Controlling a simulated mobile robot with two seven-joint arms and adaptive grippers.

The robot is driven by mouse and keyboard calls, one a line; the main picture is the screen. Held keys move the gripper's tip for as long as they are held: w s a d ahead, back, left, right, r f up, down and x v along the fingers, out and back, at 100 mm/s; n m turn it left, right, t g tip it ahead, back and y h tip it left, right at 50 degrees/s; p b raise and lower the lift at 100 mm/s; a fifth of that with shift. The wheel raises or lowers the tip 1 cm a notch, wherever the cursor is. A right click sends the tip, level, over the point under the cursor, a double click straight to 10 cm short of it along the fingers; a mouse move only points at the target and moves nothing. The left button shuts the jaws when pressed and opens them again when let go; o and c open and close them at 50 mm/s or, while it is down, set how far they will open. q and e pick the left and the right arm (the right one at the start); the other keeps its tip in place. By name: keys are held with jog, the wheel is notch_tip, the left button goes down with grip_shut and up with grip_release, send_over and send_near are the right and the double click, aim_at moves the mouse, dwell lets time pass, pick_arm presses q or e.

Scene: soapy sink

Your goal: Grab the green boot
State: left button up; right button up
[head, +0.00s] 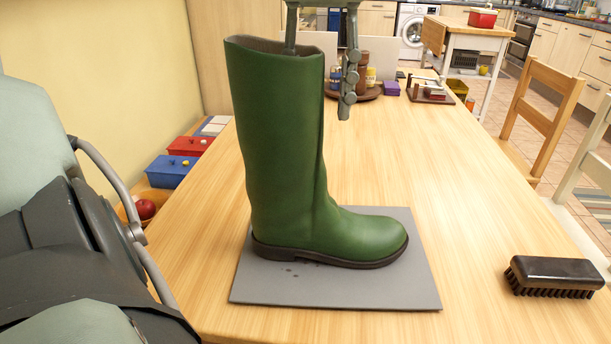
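The green boot (285,160) stands upright in the middle of the head view, its toe pointing right. It rests on a grey mat (340,291) on the wooden table. My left gripper (322,70) comes down from the top edge over the boot's opening, fingers pointing down and spread apart. One finger reaches into the opening, and its tip is hidden by the shaft. The other finger hangs outside, right of the shaft, with a visible gap to it. My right gripper is out of view.
A black brush (553,272) lies at the table's right front. A blue box (170,171), a red box (190,146) and a bowl with a red apple (145,209) are at the left. Jars on a round tray (366,94) stand behind. Wooden chairs (545,105) flank the right side.

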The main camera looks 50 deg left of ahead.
pick_arm(q)
jog(key=shift+f, duration=0.9)
jog(key=shift+c, duration=0.3)
grip_shut()
jog(key=shift+r, duration=0.1)
